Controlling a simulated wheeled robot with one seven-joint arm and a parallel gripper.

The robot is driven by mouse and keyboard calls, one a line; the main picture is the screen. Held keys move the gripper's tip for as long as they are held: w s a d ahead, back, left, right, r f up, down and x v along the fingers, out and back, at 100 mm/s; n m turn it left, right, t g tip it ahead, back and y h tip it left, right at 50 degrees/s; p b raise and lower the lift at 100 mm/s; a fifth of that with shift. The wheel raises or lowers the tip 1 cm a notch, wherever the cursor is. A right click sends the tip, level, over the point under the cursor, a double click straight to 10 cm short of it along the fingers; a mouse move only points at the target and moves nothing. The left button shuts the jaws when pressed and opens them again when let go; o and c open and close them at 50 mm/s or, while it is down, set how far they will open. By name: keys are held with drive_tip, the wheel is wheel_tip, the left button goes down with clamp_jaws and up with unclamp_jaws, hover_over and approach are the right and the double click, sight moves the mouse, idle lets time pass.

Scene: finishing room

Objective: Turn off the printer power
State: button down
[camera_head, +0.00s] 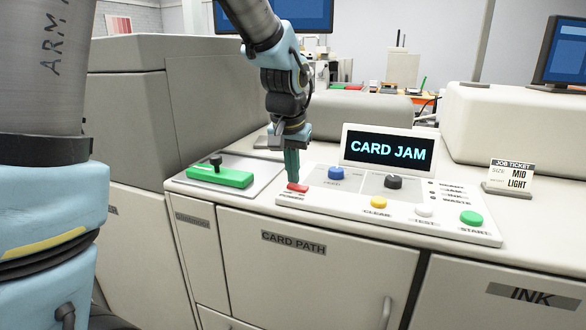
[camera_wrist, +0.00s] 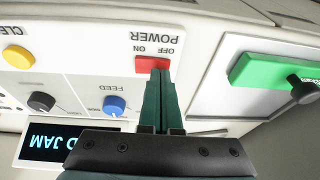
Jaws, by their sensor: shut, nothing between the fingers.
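The printer's control panel (camera_head: 340,211) is a white sloped plate on the machine top. Its red power switch (camera_head: 297,187) sits at the panel's left end. In the wrist view the red switch (camera_wrist: 152,63) lies beside the labels POWER, ON and OFF, which appear upside down. My gripper (camera_head: 292,180) is shut and empty, pointing down, with its green fingertips at the red switch. In the wrist view the fingertips (camera_wrist: 162,72) overlap part of the switch; I cannot tell whether they press it. The display (camera_head: 388,149) is lit and reads CARD JAM.
The panel also has a blue FEED knob (camera_head: 335,173), a black knob (camera_head: 394,182), a yellow CLEAR button (camera_head: 378,203), a white TEST button (camera_head: 424,211) and a green START button (camera_head: 471,218). A green lever plate (camera_head: 219,177) lies left. A job ticket (camera_head: 511,174) stands right.

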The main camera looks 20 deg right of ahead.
drive_tip(key=shift+f, duration=0.1)
drive_tip(key=shift+f+b, duration=0.3)
drive_tip(key=shift+b, duration=0.1)
drive_tip(key=shift+w+a+r, duration=0.1)
drive_tip(key=shift+a+r, duration=0.05)
drive_tip(key=shift+s+d+r, duration=0.1)
drive_tip(key=shift+s+d, duration=0.5)
drive_tip(key=shift+d, duration=0.05)
